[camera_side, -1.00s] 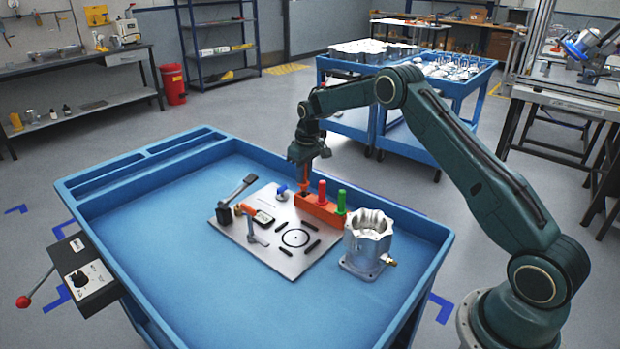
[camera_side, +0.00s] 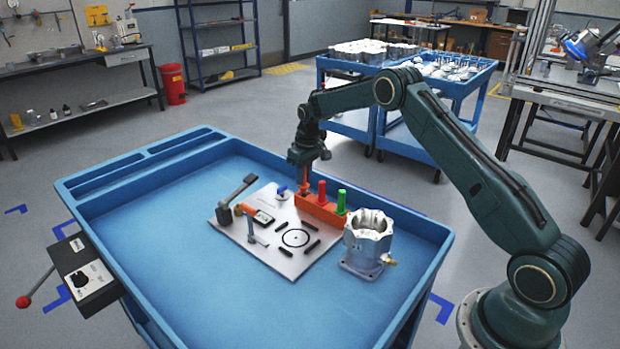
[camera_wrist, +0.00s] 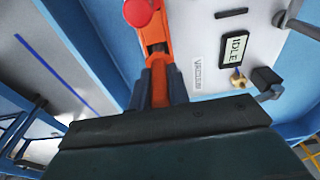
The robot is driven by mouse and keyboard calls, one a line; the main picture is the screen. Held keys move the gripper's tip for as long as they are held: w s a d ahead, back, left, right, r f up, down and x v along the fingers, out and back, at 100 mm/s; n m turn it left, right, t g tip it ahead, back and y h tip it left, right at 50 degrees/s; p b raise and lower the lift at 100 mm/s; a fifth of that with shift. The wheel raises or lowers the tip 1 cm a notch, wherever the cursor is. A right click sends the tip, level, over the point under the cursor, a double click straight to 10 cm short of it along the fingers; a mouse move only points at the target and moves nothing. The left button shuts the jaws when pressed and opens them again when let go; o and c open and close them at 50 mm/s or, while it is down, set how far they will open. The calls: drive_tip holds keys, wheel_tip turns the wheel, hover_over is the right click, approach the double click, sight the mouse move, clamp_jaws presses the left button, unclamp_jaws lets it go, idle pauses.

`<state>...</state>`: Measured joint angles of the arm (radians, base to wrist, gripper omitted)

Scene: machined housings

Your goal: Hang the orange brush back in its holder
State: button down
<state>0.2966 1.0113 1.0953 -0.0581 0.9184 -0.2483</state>
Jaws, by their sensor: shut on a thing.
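My gripper (camera_side: 304,172) points down over the left end of the orange-red holder block (camera_side: 322,210). It is shut on the orange brush (camera_side: 304,186), which stands upright below the fingers. The brush's lower end meets the holder's left end; I cannot tell how deep it sits. In the wrist view the dark fingers (camera_wrist: 162,88) close on the orange handle (camera_wrist: 160,92), with the holder (camera_wrist: 155,42) just beyond. A red-handled brush (camera_side: 322,189) and a green-handled one (camera_side: 341,201) stand in the holder; the red top (camera_wrist: 138,10) shows in the wrist view.
A machined housing (camera_side: 367,240) stands to the right. The blue tray (camera_side: 170,240) is clear at left.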

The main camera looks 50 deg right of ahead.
drive_tip(key=shift+f, duration=0.7)
idle(1.0)
drive_tip(key=c, duration=0.8)
unclamp_jaws()
drive_tip(key=shift+o, duration=0.2)
drive_tip(key=shift+r, duration=0.1)
drive_tip(key=shift+r, duration=3.9)
drive_tip(key=shift+r, duration=0.1)
